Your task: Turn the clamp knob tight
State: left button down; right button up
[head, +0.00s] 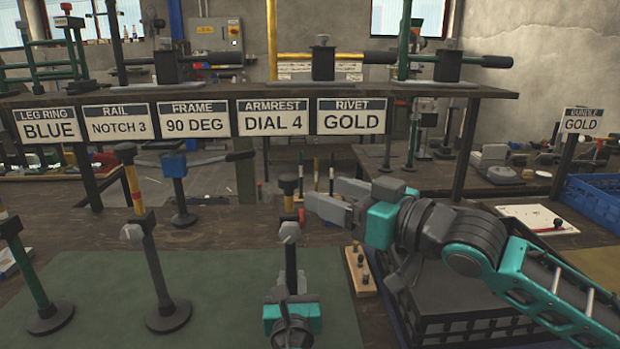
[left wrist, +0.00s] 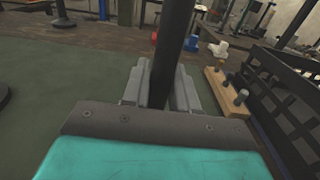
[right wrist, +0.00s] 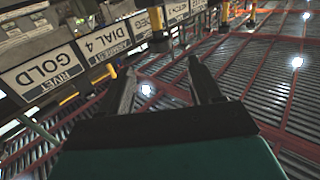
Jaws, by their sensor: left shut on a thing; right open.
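My left gripper (head: 291,294) is shut on a dark upright post (head: 291,262), which also passes between its fingers in the left wrist view (left wrist: 174,45). Higher on this post sits a light grey clamp knob (head: 290,232), with a gold and black top section (head: 288,188) above it. My right gripper (head: 334,197) is open and empty, just right of the post's upper part and above the knob's height. Its spread fingers (right wrist: 163,88) also show in the right wrist view. The knob is not clear in either wrist view.
Similar posts stand left on the green mat (head: 225,290), one with a grey knob (head: 132,232). A wooden block with pegs (head: 360,270) and a black crate (head: 465,328) lie right. Behind, a shelf carries signs, including RIVET GOLD (head: 351,116). A blue bin (head: 592,208) stands far right.

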jog(key=s+a+r+n+g+y, duration=0.2)
jog(key=a+r+n+y, duration=0.25)
jog(key=r+n, duration=0.4)
jog(key=s+a+r+n+g+y, duration=0.25)
jog(key=a+r+n+y, duration=0.2)
jog(key=n, duration=0.75)
jog(key=s+a+n+g+h, duration=0.2)
jog(key=s+a+n+g, duration=0.3)
jog(key=n, duration=0.7)
jog(key=s+a+n+g+h, duration=0.2)
jog(key=s+a+n+g, duration=0.2)
jog(key=n+g, duration=0.5)
jog(key=n+t+h, duration=1.1)
jog(key=n+h, duration=0.7)
jog(key=n, duration=0.4)
send_near(290, 228)
jog(key=shift+g, duration=0.25)
jog(key=x, duration=0.9)
jog(key=shift+w+f, duration=0.1)
jog(key=shift+w, duration=0.2)
jog(key=shift+c, duration=0.4)
